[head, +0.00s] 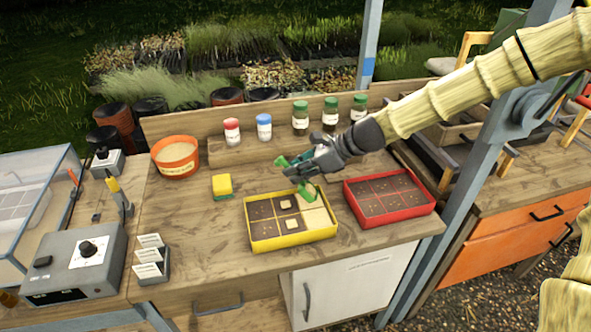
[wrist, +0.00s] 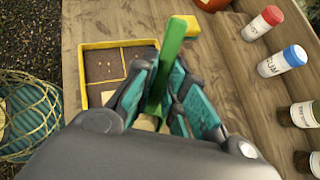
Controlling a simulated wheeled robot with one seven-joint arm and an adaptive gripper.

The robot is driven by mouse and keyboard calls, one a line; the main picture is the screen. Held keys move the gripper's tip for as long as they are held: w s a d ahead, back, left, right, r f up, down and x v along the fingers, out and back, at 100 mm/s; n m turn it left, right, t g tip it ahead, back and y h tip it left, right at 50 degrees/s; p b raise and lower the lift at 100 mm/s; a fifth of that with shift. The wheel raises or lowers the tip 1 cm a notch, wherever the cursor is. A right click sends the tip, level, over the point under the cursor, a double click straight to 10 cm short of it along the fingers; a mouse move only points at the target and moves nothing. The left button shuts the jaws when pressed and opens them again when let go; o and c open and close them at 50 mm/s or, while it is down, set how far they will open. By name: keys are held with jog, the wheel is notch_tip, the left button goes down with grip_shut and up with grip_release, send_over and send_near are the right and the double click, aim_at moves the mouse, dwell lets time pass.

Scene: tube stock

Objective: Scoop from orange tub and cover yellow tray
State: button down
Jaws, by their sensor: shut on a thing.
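The orange tub (head: 176,168) stands at the back left of the bench with pale material in it. The yellow tray (head: 292,243) sits near the front middle. Its right-hand cells show a pale cover, two other cells hold small pale patches, and the rest show dark soil with specks. My gripper (head: 303,172) is shut on a green scoop (head: 308,192) above the tray's back right part. In the wrist view the green handle (wrist: 172,50) stands between my fingers, and the tray (wrist: 100,45) shows to the left. The scoop's contents cannot be made out.
A red tray (head: 390,219) with dark soil lies to the right. A yellow and green block (head: 222,186) sits left of the yellow tray. Red-capped (head: 232,131) and blue-capped (head: 264,127) jars and several green-lidded jars stand behind. A grey control box (head: 80,262) is at left.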

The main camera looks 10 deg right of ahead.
jog(key=shift+a, duration=0.25)
jog(key=a+b, duration=0.4)
jog(key=a, duration=1.2)
jog(key=shift+s, duration=0.25)
dwell(2.9)
jog(key=shift+a, duration=0.15)
jog(key=d+p, duration=0.4)
jog(key=d, duration=0.4)
jog(key=shift+w+d+p, duration=0.15)
jog(key=shift+d+p, duration=0.1)
jog(key=shift+p, duration=0.05)
dwell(0.9)
jog(key=p, duration=0.2)
jog(key=shift+r+h+p, duration=0.3)
jog(key=shift+r, duration=0.05)
